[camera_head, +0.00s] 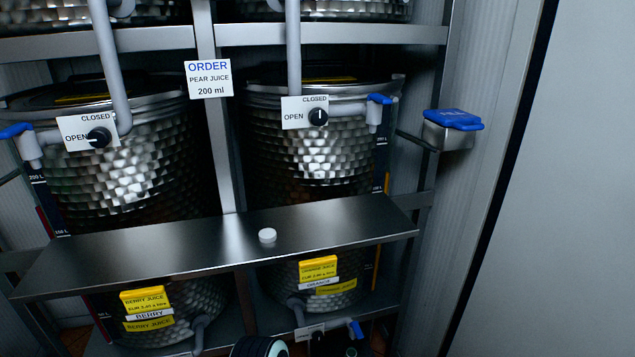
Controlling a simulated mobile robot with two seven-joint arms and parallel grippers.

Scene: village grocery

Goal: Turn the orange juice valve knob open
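The orange juice tank (345,300) is the quilted metal drum on the right, marked by yellow orange juice labels (318,268) below the steel counter. A pipe (297,312) runs down from its lower front to a white valve plate (306,332) at the bottom edge of the view. A dark knob (318,337) sits on that plate; its pointer is too small and dim to read. A blue-handled tap (356,329) is just right of it. Neither gripper can be made out.
A steel counter (170,257) crosses above the labels, with a small white round object (267,236) on it. Higher valve plates (293,106) hang on other pipes. The berry juice tank (205,298) stands left. A blue-lidded metal box (450,135) is at right.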

